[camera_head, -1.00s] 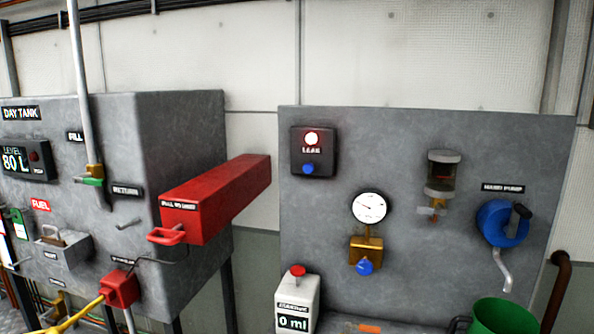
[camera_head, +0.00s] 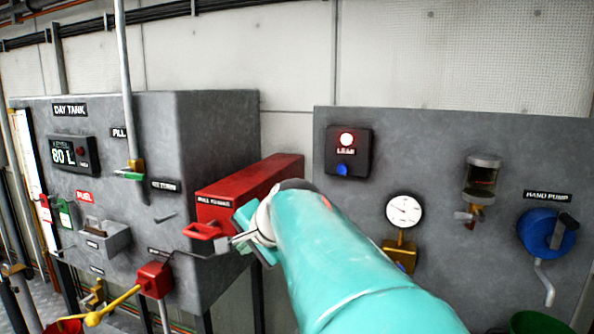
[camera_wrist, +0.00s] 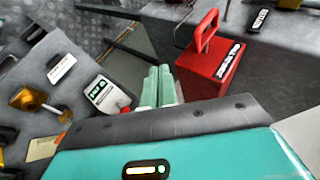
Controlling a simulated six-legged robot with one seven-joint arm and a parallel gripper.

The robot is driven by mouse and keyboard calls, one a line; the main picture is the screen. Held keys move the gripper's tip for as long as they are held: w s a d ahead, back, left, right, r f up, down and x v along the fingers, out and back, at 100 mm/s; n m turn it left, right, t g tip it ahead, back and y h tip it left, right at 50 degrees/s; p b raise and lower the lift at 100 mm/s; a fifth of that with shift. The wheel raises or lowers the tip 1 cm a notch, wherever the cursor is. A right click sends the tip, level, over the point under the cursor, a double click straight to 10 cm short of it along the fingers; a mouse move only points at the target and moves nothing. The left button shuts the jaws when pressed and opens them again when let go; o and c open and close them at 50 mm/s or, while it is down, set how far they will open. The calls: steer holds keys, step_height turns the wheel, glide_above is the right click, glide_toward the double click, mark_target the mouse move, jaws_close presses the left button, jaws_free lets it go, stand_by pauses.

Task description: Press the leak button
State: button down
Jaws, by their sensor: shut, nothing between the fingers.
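The leak panel is a black box (camera_head: 330,160) on the grey board at the right. It carries a lit red-white lamp (camera_head: 347,139), a LEAK label and a blue button (camera_head: 344,169) below it. The button is unobstructed in the head view; I do not make out the panel in the wrist view.
A red box (camera_head: 255,190) with a handle juts out between the day tank (camera_head: 215,150) and the board, close to my gripper. A pressure gauge (camera_head: 404,210) and blue hand pump (camera_head: 540,230) are on the board.

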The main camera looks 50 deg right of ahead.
mark_target(343, 171)
steer(key=s+d+r+m+t+h, duration=0.1)
steer(key=d+r+m, duration=0.3)
steer(key=d, duration=0.7)
steer(key=s+d+r+m+h, duration=0.2)
steer(key=d+m, duration=0.5)
steer(key=d, duration=0.5)
step_height(343, 171, up, 2)
steer(key=shift+d+r+t+h, duration=0.15)
steer(key=shift+d+t+h, duration=0.2)
steer(key=shift+h, duration=0.55)
steer(key=shift+a, duration=0.1)
steer(key=shift+w+d, duration=0.6)
steer(key=shift+d, duration=0.75)
steer(key=shift+w+d, duration=0.55)
steer(key=shift+d, duration=0.75)
steer(key=shift+w+d, duration=0.6)
steer(key=shift+d, duration=0.75)
steer(key=shift+w+d, duration=0.2)
steer(key=shift+d, duration=0.2)
